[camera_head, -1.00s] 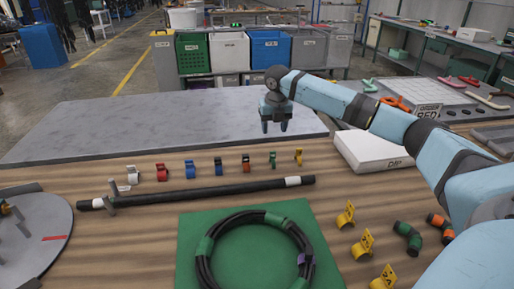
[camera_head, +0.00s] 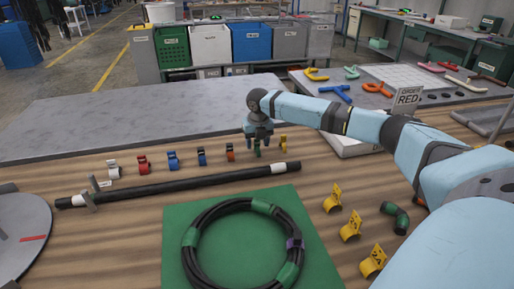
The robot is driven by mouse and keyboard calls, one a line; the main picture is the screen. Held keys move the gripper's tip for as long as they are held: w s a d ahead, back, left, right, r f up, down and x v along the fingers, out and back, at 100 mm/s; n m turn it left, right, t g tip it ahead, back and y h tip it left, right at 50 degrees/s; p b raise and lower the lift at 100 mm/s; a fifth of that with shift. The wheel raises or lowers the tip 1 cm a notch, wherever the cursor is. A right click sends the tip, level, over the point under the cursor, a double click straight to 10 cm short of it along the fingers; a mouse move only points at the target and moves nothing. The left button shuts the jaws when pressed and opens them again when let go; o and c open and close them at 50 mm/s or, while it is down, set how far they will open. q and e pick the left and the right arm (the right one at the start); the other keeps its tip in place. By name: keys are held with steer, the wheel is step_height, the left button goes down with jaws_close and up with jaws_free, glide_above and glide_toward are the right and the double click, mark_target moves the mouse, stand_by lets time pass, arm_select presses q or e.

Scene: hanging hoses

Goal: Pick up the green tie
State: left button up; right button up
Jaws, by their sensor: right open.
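The small green tie (camera_head: 257,150) stands on the wooden table in a row of coloured ties, between an orange-red tie (camera_head: 231,152) and a yellow tie (camera_head: 283,143). My right gripper (camera_head: 259,137) points down at the green tie with its jaws open. It covers the tie's upper part. I cannot tell whether the fingers are around the tie or just above or behind it. My left gripper is not in view.
A black rod (camera_head: 190,186) lies in front of the ties. A coiled black hose (camera_head: 197,230) rests on a green mat (camera_head: 318,262). Yellow clips (camera_head: 350,228) stand at right. A grey slab (camera_head: 110,118) lies behind, mostly bare.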

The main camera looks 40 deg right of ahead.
steer(key=shift+w+f, duration=0.1)
steer(key=shift+f, duration=0.75)
jaws_close()
steer(key=shift+r, duration=0.1)
step_height(320, 180, up, 20)
steer(key=p, duration=0.3)
steer(key=c, duration=0.9)
jaws_free()
jaws_close()
